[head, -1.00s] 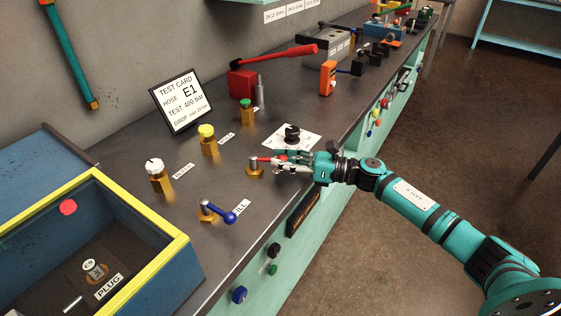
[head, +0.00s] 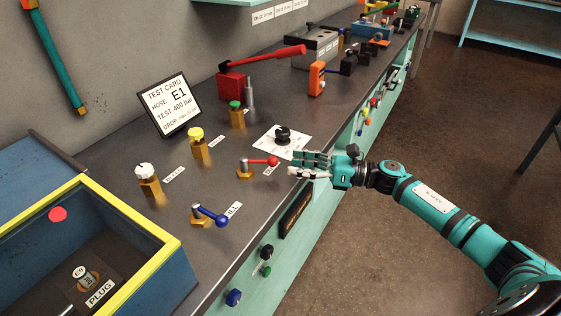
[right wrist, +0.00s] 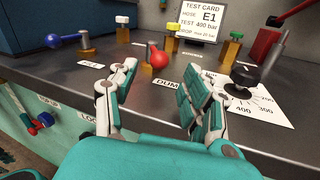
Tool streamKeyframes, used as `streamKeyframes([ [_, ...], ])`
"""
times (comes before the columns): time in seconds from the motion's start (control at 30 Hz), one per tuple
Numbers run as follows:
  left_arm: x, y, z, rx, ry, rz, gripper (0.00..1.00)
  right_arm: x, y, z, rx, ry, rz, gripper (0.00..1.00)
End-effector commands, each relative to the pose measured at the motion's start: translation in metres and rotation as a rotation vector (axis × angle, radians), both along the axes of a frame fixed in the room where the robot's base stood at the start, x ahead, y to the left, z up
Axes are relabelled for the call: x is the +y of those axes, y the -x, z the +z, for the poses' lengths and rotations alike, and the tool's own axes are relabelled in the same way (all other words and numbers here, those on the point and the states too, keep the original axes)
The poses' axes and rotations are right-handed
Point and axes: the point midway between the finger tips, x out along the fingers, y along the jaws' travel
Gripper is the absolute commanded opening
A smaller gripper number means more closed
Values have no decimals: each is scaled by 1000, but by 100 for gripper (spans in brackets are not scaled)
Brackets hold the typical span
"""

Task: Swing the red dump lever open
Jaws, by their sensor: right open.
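The red dump lever (head: 262,161) sits on a small brass fitting (head: 246,170) on the bench. Its arm and ball knob point right, toward the bench's front edge, beside a partly covered label. My right gripper (head: 297,165) is open and empty, just right of the red knob and apart from it. In the right wrist view the red knob (right wrist: 159,59) shows beyond and between the open fingers (right wrist: 156,78), and the DUMP label (right wrist: 168,83) is partly hidden by a finger. My left gripper is not in view.
The blue-handled fill lever (head: 212,215) stands nearer, left of the red one. A black knob (head: 283,135) on a white dial plate is close behind the gripper. Yellow (head: 197,140), white (head: 147,178) and green (head: 236,112) capped fittings stand farther in. A yellow-rimmed bin (head: 135,215) is left.

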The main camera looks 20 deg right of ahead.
Motion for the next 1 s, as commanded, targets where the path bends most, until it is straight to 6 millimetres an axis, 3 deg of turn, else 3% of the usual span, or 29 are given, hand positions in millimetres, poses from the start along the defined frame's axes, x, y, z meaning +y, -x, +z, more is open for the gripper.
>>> streamKeyframes([
  [0.1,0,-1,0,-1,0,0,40,-20,15,-1,3,2,0,49],
  [0.3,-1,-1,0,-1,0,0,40,-39,29,0,1,0,0,49],
  [0.67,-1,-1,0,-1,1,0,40,-44,32,1,-1,0,0,49],
  [0.87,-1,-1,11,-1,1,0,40,-34,29,-15,117,-99,-68,23],
  [1.0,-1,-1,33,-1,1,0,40,-14,27,-53,394,-343,-242,5],
])
